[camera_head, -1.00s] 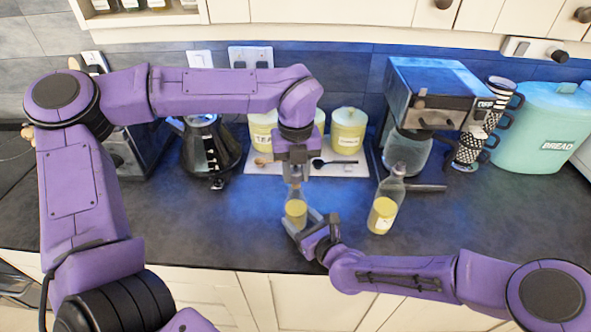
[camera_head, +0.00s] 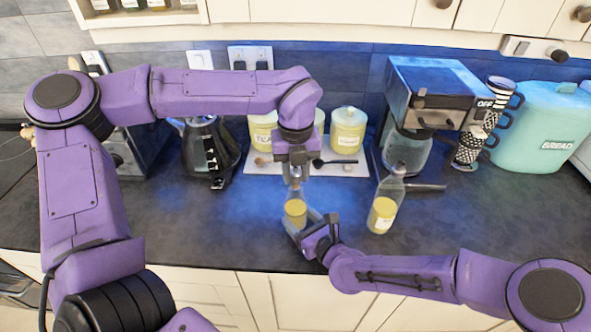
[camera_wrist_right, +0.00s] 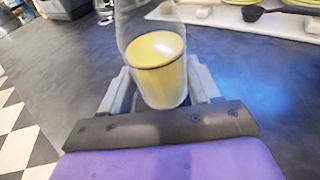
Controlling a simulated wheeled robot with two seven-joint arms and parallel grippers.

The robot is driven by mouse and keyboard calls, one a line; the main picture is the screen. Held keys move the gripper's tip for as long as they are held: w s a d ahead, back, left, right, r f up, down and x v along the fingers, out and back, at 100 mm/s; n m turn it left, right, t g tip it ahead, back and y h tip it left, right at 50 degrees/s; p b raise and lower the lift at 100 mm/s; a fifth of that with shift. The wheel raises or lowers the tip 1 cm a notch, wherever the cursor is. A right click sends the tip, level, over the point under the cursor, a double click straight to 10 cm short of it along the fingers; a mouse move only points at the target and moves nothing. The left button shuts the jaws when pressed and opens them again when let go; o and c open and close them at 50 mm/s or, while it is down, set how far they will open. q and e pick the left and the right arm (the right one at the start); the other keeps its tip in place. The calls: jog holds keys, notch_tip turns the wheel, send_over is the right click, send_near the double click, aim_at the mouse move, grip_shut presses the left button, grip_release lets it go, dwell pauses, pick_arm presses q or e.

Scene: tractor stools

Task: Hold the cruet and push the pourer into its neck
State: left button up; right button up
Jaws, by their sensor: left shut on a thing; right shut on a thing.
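The cruet (camera_head: 296,210), a small clear glass bottle with yellow contents, stands upright near the counter's front edge. My right gripper (camera_head: 302,224) is shut on its lower body. The right wrist view shows the cruet (camera_wrist_right: 158,70) between the two grey fingers (camera_wrist_right: 160,95), with its top cut off by the frame. My left gripper (camera_head: 296,174) points straight down directly over the cruet's neck and is shut on the pourer. The pourer is mostly hidden by the fingers and too small to make out. I cannot tell how far it sits in the neck.
A second glass bottle with yellow contents (camera_head: 383,212) stands to the right. Behind are yellow canisters and spoons on a white tray (camera_head: 352,170), a kettle (camera_head: 208,150), a coffee machine (camera_head: 430,95), stacked mugs (camera_head: 470,150) and a bread bin (camera_head: 540,125). The counter left of the cruet is clear.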

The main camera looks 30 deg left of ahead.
aim_at(295, 171)
pick_arm(q)
jog(key=shift+f, duration=1.2)
jog(key=o, duration=1.1)
jog(key=shift+f, duration=0.1)
notch_tip(295, 171, up, 12)
jog(key=shift+r, duration=0.1)
pick_arm(e)
jog(key=o, duration=1.1)
jog(key=shift+o, duration=0.2)
